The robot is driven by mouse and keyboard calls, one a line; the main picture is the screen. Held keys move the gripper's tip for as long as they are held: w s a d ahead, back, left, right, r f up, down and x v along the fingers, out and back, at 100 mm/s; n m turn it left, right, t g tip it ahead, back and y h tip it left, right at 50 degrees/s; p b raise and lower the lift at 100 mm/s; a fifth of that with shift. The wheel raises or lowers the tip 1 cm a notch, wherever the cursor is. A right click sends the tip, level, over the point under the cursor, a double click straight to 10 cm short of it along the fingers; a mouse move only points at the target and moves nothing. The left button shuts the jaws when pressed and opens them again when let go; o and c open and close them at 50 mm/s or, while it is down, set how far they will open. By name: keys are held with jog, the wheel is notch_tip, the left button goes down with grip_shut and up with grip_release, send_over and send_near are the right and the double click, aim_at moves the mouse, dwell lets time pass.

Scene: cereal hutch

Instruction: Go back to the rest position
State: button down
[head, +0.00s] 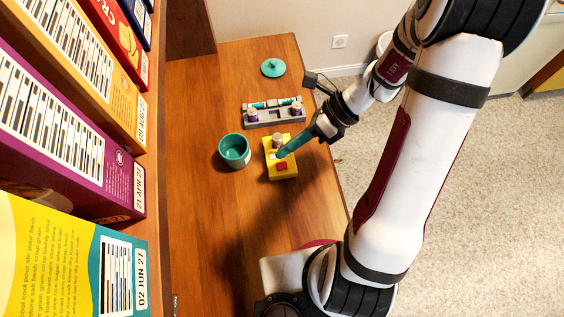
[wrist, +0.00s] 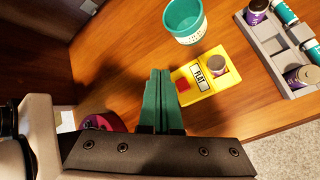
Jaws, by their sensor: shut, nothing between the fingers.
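My gripper (head: 281,156) is shut and empty, its teal fingers pressed together. Whether the tip touches the block cannot be told there. In the wrist view the closed fingers (wrist: 159,75) point past the left side of the yellow block (wrist: 219,62), which carries a label reading "FLAT". My arm reaches in from the right of the head view.
A teal cup (head: 233,151) stands left of the yellow block. Cereal boxes (head: 62,130) line the left side. The front of the wooden table (head: 220,230) is clear.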

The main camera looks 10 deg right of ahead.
jog(key=s+r+n+h, duration=0.7)
jog(key=s+r+n, duration=0.4)
jog(key=n, duration=0.9)
jog(key=s, duration=0.3)
jog(key=shift+a+r+t, duration=0.35)
jog(key=shift+t, duration=0.05)
